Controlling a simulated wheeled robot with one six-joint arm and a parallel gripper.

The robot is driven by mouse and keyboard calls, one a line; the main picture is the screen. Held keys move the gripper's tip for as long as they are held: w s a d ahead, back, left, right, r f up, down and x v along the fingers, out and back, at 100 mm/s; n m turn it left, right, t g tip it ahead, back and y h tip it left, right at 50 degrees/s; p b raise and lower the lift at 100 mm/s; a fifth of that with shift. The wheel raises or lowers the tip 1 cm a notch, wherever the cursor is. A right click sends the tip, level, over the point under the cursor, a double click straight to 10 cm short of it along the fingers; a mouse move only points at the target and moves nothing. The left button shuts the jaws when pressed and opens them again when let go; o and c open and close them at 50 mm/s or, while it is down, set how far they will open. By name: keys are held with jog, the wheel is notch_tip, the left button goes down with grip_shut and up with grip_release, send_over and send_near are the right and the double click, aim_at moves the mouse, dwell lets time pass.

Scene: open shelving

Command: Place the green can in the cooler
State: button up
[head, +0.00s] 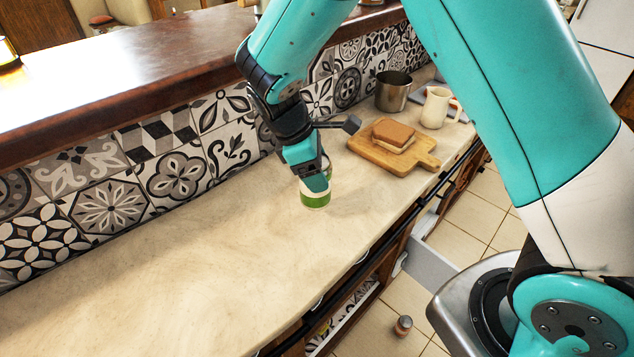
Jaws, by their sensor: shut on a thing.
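The green can (316,200) is at the middle of the counter in the head view, with a green lower part and a pale upper part. My gripper (317,183) is shut on it from above. The fingers cover part of the can's top and near side. The can looks upright; I cannot tell whether its base touches the counter. I cannot clearly make out a cooler in this view.
A wooden board (423,160) with a sandwich-like stack (393,136), a metal pot (392,92) and a white mug (436,107) stand at the counter's far end. The near-left counter (190,270) is clear. A pale grey panel (430,265) and small jar (403,325) are below.

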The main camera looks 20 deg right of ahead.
jog(key=shift+f, duration=2.15)
jog(key=shift+f, duration=0.1)
jog(key=o, duration=1.1)
jog(key=shift+o, duration=0.2)
